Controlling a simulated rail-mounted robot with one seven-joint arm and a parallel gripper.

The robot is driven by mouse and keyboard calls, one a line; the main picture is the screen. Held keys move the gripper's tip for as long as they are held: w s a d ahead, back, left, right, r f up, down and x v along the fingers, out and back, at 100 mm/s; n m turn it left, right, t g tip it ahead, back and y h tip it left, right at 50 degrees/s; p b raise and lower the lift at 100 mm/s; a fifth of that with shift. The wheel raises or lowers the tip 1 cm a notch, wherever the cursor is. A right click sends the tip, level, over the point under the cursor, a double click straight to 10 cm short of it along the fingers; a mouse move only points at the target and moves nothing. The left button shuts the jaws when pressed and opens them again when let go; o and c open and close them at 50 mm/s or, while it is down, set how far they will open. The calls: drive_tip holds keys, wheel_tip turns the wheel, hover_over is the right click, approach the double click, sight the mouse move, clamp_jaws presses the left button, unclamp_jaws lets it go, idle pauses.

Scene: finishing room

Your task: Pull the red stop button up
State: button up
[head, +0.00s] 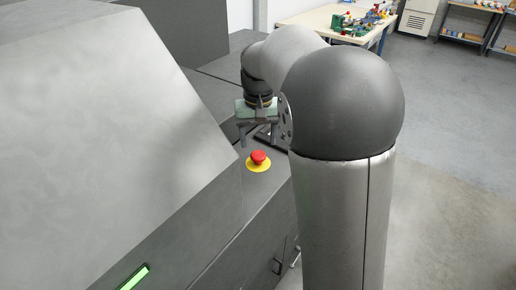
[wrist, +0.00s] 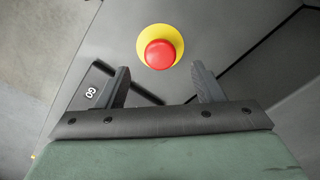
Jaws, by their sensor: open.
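The red stop button (head: 259,156) sits on a yellow disc (head: 259,167) on top of the grey machine's ledge. In the wrist view the red button (wrist: 159,54) lies beyond the fingertips, roughly centred between them, with the yellow disc (wrist: 175,35) around it. My gripper (head: 258,143) is open and empty, above and behind the button in the head view. Its two dark fingers (wrist: 160,75) are spread apart and do not touch the button. How far the button stands up from the disc is hard to tell.
The machine's sloped grey housing (head: 110,110) rises left of the button. A green light strip (head: 134,278) is on the machine's front. A workbench (head: 330,22) stands far behind.

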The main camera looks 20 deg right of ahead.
sight(258, 154)
drive_tip(key=shift+f, duration=2.25)
drive_tip(key=shift+c, duration=0.3)
clamp_jaws()
drive_tip(key=shift+r+p, duration=0.55)
drive_tip(key=shift+r, duration=0.25)
drive_tip(key=shift+o, duration=0.3)
unclamp_jaws()
wheel_tip(258, 154, up, 17)
drive_tip(key=b, duration=0.1)
drive_tip(key=shift+r, duration=0.15)
